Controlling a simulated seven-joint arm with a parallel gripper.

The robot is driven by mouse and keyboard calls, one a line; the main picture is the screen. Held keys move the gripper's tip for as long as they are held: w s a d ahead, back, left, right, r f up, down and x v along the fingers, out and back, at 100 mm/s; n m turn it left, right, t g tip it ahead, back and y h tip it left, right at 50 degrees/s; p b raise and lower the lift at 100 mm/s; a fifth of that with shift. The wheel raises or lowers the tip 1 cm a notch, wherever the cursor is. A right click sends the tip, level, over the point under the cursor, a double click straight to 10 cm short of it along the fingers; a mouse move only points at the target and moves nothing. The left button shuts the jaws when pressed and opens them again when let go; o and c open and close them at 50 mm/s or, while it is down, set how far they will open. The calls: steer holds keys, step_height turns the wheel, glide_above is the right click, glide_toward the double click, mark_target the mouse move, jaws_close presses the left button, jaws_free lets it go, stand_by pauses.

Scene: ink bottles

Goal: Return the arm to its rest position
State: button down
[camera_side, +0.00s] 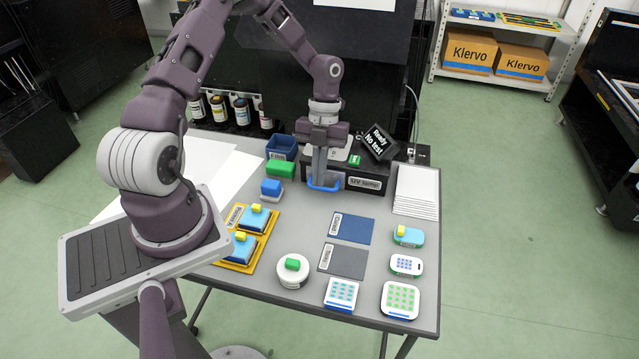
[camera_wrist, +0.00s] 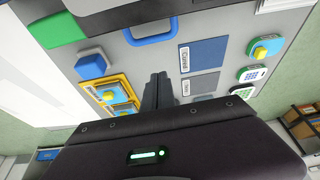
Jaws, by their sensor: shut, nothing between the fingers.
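My gripper (camera_side: 319,182) is shut and empty, pointing down over the table in front of the black UV lamp box (camera_side: 365,184). In the side view its fingertips overlap the blue handle (camera_side: 324,188) on the box's front. In the wrist view the shut fingers (camera_wrist: 158,80) appear apart from the blue handle (camera_wrist: 151,32), with nothing between them. My arm reaches from its base at left over to the lamp. Several ink bottles (camera_side: 242,111) stand in a row at the back left.
A sign (camera_side: 379,142) reads "Ready No test". Blue (camera_side: 352,229) and grey (camera_side: 343,263) mats lie in front. A yellow tray (camera_side: 238,267) holds blue blocks. Several pads, including a green-dotted one (camera_side: 400,300), sit front right. White sheets (camera_side: 416,185) lie right.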

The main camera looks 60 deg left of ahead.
steer(key=s+d+r+n+t+y, duration=0.15)
steer(key=r+n, duration=0.25)
steer(key=r, duration=0.5)
steer(key=d+r+n+y, duration=0.2)
steer(key=r+n, duration=0.1)
steer(key=r, duration=0.5)
steer(key=s+d+r+n+t, duration=0.3)
steer(key=s+d+r+n, duration=0.2)
steer(key=s+n, duration=0.3)
steer(key=s+d+r+n+t, duration=0.4)
steer(key=s+n, duration=0.4)
steer(key=n, duration=0.3)
step_height(320, 180, up, 3)
steer(key=shift+d+f+n, duration=0.15)
steer(key=shift+d+n, duration=0.25)
steer(key=shift+d, duration=0.25)
steer(key=shift+w+h, duration=0.1)
steer(key=shift+h, duration=0.15)
